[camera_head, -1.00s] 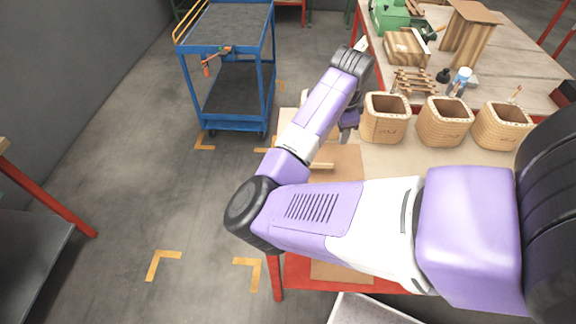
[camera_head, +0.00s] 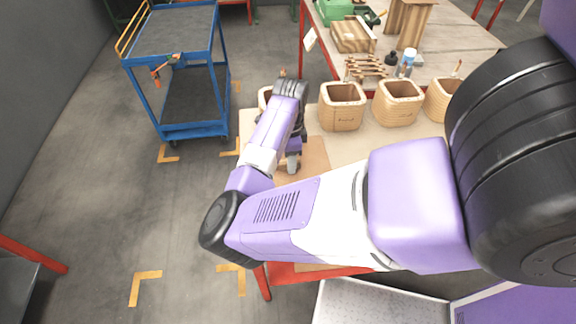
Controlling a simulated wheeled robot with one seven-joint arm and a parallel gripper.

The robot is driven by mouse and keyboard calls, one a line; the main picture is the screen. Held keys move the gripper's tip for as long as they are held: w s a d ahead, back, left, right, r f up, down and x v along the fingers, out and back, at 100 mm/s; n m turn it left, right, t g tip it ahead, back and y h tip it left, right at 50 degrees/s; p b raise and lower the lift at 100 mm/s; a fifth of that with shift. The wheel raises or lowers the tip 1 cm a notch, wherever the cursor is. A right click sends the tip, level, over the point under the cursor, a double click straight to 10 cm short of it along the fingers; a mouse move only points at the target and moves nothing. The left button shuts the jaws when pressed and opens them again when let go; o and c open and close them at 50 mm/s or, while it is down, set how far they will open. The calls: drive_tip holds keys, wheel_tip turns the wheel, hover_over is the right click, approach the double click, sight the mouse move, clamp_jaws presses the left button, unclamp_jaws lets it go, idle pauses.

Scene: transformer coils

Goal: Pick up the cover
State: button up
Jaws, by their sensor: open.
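My gripper (camera_head: 293,158) is partly hidden behind my own arm. It hangs over the near left part of the table, above a brown flat patch (camera_head: 315,156). Its jaws are small here, and I see nothing held in them. I cannot make out a separate cover; it may be hidden behind my arm. Tan wooden coil boxes with open tops stand in a row: one (camera_head: 342,106) just right of the gripper, one (camera_head: 397,103) further right, and one (camera_head: 440,100) partly behind my arm. Another (camera_head: 264,98) shows partly at the left, behind my wrist.
A blue cart (camera_head: 180,133) stands to the left on open floor. A white tray (camera_head: 385,305) is at the bottom.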

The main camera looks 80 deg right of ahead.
drive_tip(key=shift+f, duration=0.2)
clamp_jaws()
idle(1.3)
